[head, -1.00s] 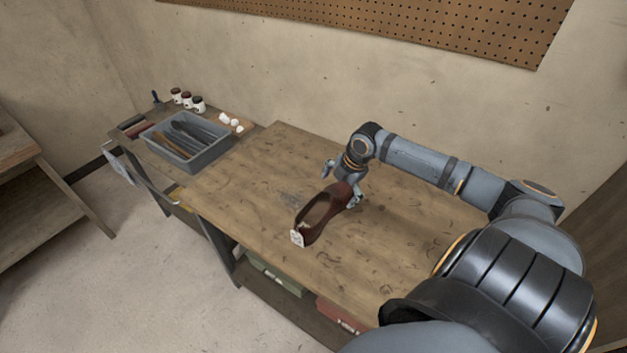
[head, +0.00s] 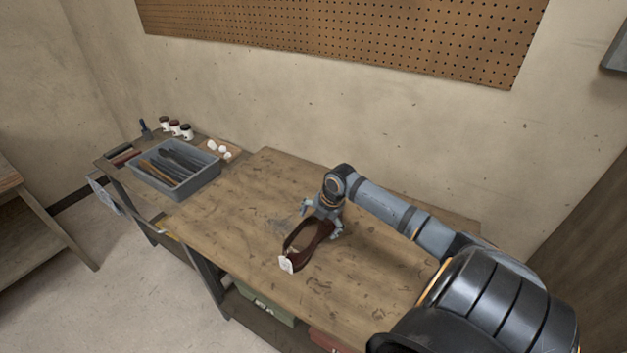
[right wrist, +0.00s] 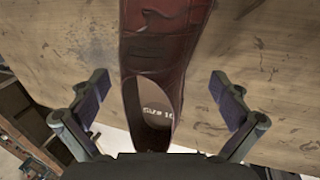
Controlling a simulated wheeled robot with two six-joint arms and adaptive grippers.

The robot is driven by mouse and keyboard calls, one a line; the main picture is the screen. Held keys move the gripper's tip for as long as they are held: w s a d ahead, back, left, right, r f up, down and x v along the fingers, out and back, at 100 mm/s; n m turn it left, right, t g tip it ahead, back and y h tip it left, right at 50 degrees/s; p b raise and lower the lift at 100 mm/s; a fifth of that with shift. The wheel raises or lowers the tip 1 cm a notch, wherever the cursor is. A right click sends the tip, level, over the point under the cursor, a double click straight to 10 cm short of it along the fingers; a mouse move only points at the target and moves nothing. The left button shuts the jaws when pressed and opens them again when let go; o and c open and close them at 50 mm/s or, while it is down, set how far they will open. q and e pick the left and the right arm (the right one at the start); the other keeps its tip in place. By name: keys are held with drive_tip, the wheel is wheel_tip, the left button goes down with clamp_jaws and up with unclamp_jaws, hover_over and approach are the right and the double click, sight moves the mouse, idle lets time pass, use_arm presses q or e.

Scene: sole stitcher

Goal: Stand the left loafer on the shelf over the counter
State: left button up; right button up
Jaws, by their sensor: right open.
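A dark red-brown loafer (head: 318,238) lies on the wooden counter (head: 245,215), with a white tag at its near end. In the right wrist view the loafer (right wrist: 160,55) runs between my finger sides, its opening low in the picture, with "Size 10" printed inside. My right gripper (head: 322,218) is open at the loafer's far end. In the right wrist view its fingers (right wrist: 162,100) stand apart on either side of the loafer, with gaps showing. My left gripper is out of view. A grey edge (head: 615,55) shows at the upper right; I cannot tell whether it is the shelf.
A grey tray (head: 150,182) of dark tools stands on the side table at left, with several small jars (head: 175,129) behind it. A pegboard (head: 330,35) hangs on the wall. Boxes (head: 262,305) sit under the counter. Counter space around the loafer is clear.

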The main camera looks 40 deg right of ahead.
sight(314, 229)
drive_tip(key=x, duration=0.4)
drive_tip(key=shift+a, duration=0.15)
drive_tip(key=c, duration=1.5)
drive_tip(key=shift+r, duration=0.1)
drive_tip(key=shift+r, duration=0.2)
wheel_tip(314, 229, up, 3)
drive_tip(key=shift+f+b, duration=0.1)
drive_tip(key=shift+b, duration=0.35)
drive_tip(key=a+r, duration=0.1)
drive_tip(key=s+a+r, duration=0.2)
drive_tip(key=r, duration=0.1)
drive_tip(key=s+a+r, duration=0.5)
drive_tip(key=s+a, duration=0.1)
drive_tip(key=a, duration=0.2)
drive_tip(key=shift+a+r, duration=0.2)
drive_tip(key=shift+r, duration=0.1)
